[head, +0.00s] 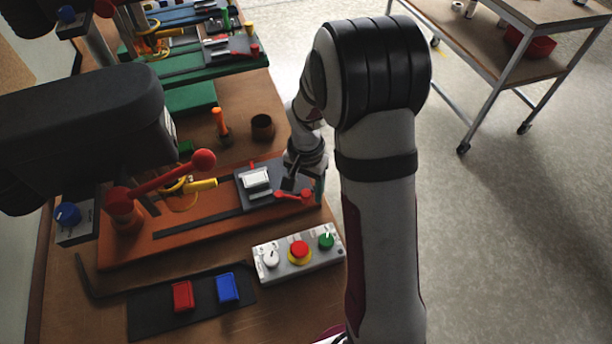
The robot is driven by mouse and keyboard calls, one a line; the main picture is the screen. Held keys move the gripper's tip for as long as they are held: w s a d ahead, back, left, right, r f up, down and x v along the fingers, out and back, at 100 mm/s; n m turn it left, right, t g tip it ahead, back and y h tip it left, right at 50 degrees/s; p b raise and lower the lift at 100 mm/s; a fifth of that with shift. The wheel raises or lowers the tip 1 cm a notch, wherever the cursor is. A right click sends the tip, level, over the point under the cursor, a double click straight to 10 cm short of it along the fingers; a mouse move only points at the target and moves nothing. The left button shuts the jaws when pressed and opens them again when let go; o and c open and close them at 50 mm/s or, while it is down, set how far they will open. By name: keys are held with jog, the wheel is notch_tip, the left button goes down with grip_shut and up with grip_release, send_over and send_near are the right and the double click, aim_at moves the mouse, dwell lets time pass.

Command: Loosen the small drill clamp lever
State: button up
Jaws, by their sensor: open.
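A red clamp lever (293,196) lies on the right end of the near orange drill base (180,240), beside a grey clamp plate (247,196) that has a white block (257,178) in it. My gripper (290,185) is over the right end of this clamp, close to the red lever. It is open; its fingers are small and partly hidden, and I cannot tell whether they touch the lever. A second drill station with a green base (185,68) stands farther back and has a red lever (252,50) too. I cannot tell which drill is the small one.
The near drill's black head (80,130) and red-knobbed feed handle (203,161) stand at left. A control box (298,258) with several knobs is in front. Red (182,296) and blue (227,288) blocks lie on a black mat. A brown cup (262,127) stands behind.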

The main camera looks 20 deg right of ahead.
aim_at(306, 194)
notch_tip(306, 194, up, 15)
jog(key=shift+r, duration=0.15)
